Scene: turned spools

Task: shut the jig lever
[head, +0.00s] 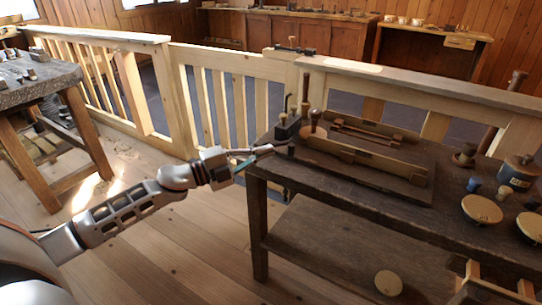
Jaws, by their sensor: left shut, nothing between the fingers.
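My left gripper (265,149) is shut and empty at the near left corner of the dark workbench (340,206). Its tips are close to a small dark jig block (288,131) at the bench's left end; I cannot tell whether they touch it. A thin dark upright piece (286,104) and a taller brown rod with a knob (305,92) rise by the block. Which of these is the jig lever is too small to tell. A wooden tray-like frame (362,151) on a dark board stands just right of the block. My right gripper is not in view.
A wooden railing (225,62) runs behind the bench. Round pale discs (481,209), a dark pot (517,172) and a small blue cup (474,184) stand at the bench's right. Another table (40,86) is at far left. The floor between is clear.

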